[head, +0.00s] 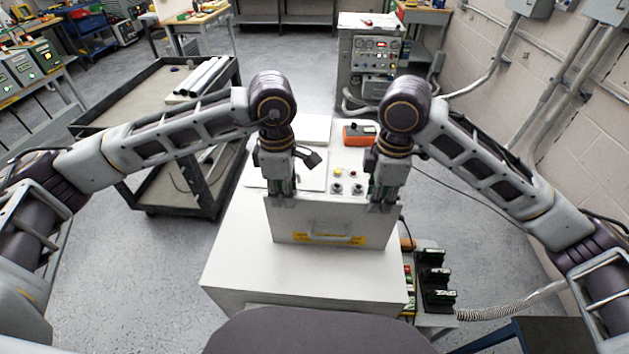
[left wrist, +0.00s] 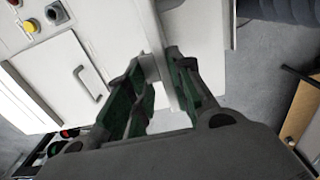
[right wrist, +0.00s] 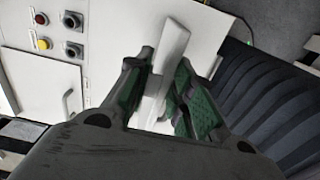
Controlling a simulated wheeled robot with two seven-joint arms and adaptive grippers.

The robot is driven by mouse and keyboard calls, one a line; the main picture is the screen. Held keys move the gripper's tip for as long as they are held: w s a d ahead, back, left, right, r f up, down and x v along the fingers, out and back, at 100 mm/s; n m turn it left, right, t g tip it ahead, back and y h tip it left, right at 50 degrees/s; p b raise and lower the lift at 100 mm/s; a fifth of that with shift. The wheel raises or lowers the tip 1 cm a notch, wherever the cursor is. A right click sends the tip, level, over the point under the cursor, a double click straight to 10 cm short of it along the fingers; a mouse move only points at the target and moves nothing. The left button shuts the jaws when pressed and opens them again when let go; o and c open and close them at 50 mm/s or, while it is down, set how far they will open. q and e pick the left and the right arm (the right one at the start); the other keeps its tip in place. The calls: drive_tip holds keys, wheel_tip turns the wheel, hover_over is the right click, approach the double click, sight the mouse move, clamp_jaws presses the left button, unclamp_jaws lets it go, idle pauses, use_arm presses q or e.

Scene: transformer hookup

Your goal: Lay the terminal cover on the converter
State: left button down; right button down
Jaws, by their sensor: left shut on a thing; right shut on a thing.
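The terminal cover (head: 300,228) is a light grey plate with a handle and a yellow label on its near face. It stands upright above the white converter (head: 235,272); I cannot tell whether its lower edge touches. My left gripper (head: 282,202) is shut on the cover's upper edge at the left, and my right gripper (head: 383,204) is shut on it at the right. The cover shows nearly edge-on between the fingers in the left wrist view (left wrist: 158,72) and the right wrist view (right wrist: 168,48). The cover hides part of the converter behind it.
Buttons and knobs (head: 347,187) and an orange box (head: 359,134) are behind the cover. A dark cart (head: 150,197) stands at the left. Black terminal parts (head: 434,280) and a ribbed hose (head: 515,304) are at the right. Grey floor lies between cart and converter.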

use_arm(q)
drive_tip(key=c, duration=1.3)
unclamp_jaws()
use_arm(e)
drive_tip(key=c, duration=1.3)
unclamp_jaws()
use_arm(q)
drive_tip(key=shift+o, duration=0.2)
use_arm(e)
drive_tip(key=shift+o, duration=0.2)
use_arm(q)
drive_tip(key=shift+r, duration=0.1)
wheel_tip(320, 180, up, 12)
use_arm(e)
drive_tip(key=shift+r, duration=0.1)
wheel_tip(320, 180, up, 12)
